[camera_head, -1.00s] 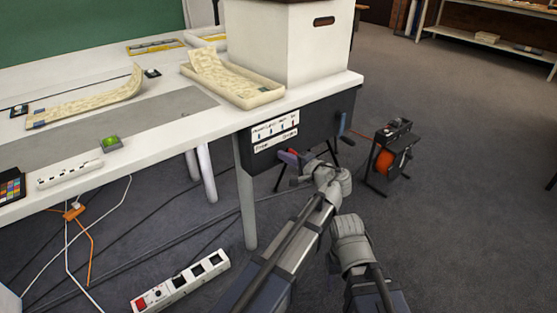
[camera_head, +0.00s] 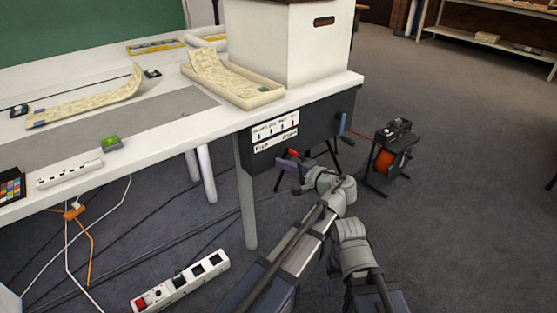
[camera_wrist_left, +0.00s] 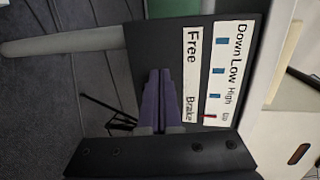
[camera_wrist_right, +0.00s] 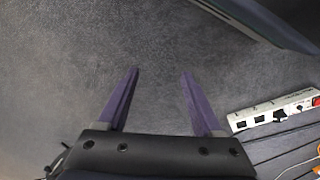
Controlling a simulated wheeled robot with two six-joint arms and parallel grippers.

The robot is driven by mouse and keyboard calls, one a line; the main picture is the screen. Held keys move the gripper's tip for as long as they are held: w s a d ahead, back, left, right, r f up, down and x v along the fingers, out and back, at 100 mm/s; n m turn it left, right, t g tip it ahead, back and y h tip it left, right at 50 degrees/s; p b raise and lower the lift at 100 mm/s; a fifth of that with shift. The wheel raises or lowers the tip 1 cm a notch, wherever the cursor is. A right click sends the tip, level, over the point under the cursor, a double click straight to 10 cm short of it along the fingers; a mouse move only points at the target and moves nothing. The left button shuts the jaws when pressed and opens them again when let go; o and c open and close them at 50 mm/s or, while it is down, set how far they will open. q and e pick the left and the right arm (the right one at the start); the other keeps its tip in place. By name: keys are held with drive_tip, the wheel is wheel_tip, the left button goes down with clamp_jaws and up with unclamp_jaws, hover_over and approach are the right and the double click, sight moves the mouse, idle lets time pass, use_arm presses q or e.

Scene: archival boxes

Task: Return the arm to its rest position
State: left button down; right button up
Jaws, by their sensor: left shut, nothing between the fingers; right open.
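My left gripper (camera_head: 285,164) is shut and empty, a little in front of the dark control panel (camera_head: 322,124) under the table's right end. Its purple fingers (camera_wrist_left: 160,72) are together in the left wrist view, beside the panel's white label strips. A red-tipped lever (camera_head: 293,152) shows just above the fingers, apart from them as far as I can tell. My right gripper (camera_wrist_right: 157,76) is open and empty over the bare grey floor in its wrist view. In the head view, its fingers are hidden, and only my grey wrist and arm show.
The panel's strips read Down, Low, High, Up (camera_wrist_left: 228,75) and Free, Brake (camera_wrist_left: 191,75). A blue handle (camera_head: 342,124) sticks out at the panel's right. A white box (camera_head: 285,50) stands on the table (camera_head: 215,122). A cable reel (camera_head: 384,160) and a power strip (camera_head: 182,281) are on the floor.

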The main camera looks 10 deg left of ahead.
use_arm(q)
drive_tip(key=shift+m+t+h, duration=0.3)
drive_tip(key=shift+m+t, duration=0.1)
drive_tip(key=shift+t, duration=0.1)
drive_tip(key=v, duration=0.3)
drive_tip(key=f+v, duration=0.1)
drive_tip(key=shift+s+d+r, duration=0.1)
drive_tip(key=shift+s+d, duration=0.2)
drive_tip(key=shift+s, duration=0.1)
use_arm(e)
drive_tip(key=shift+w+a, duration=0.15)
drive_tip(key=shift+w, duration=0.4)
drive_tip(key=shift+w+a, duration=0.15)
drive_tip(key=shift+w, duration=0.35)
use_arm(q)
drive_tip(key=w+a, duration=0.1)
drive_tip(key=w, duration=0.1)
drive_tip(key=w+a, duration=0.1)
drive_tip(key=w, duration=0.1)
drive_tip(key=w+a, duration=0.1)
drive_tip(key=shift+w+a, duration=0.4)
drive_tip(key=shift+s+a, duration=0.15)
drive_tip(key=shift+a, duration=0.3)
use_arm(e)
drive_tip(key=shift+s+d, duration=0.1)
drive_tip(key=shift+s, duration=0.3)
